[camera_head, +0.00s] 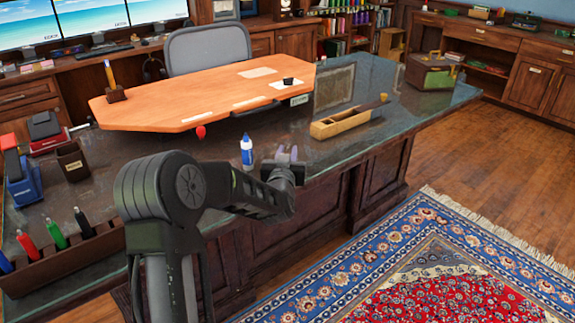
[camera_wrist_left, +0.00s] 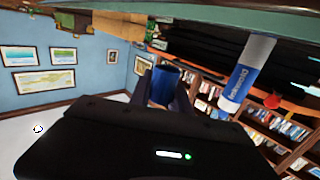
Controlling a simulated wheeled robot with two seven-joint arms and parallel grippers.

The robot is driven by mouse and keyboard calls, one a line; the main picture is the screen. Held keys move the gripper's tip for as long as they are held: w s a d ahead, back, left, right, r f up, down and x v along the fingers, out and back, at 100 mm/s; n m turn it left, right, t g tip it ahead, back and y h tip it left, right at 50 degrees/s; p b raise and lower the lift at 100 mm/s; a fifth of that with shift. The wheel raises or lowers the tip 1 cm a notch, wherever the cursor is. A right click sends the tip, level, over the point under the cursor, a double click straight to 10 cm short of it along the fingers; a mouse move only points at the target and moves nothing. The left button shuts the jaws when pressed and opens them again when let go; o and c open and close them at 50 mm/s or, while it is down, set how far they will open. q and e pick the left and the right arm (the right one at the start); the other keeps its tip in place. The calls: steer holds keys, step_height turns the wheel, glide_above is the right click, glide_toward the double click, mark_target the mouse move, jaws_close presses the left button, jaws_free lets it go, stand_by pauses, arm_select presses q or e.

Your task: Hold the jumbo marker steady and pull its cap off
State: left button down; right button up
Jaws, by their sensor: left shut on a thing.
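The jumbo marker (camera_head: 247,152), blue and white, stands upright on the dark green desk top with no gripper on it. Its top end is narrow and blue. It also shows in the left wrist view (camera_wrist_left: 246,72), tilted in the picture, with lettering on its side. My left gripper (camera_head: 284,156) is just right of the marker, apart from it, above the desk's front edge. In the left wrist view its fingers are shut on a blue cap (camera_wrist_left: 165,80); in the head view the cap is hard to make out. My right gripper is not in view.
An orange wooden board (camera_head: 200,95) lies behind the marker. A wooden box (camera_head: 345,118) is on the desk to the right. A brown tray (camera_head: 62,262) with several pens is at the lower left. A patterned rug (camera_head: 440,255) lies on the floor in front.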

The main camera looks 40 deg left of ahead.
arm_select(q)
steer(key=shift+f, duration=1.9)
steer(key=shift+b, duration=0.3)
steer(key=c, duration=1.7)
jaws_free()
steer(key=shift+f, duration=0.15)
steer(key=o, duration=0.5)
steer(key=shift+s+d+r, duration=0.1)
steer(key=shift+r, duration=0.15)
steer(key=v, duration=1.1)
steer(key=shift+s+d, duration=0.2)
steer(key=shift+s, duration=0.15)
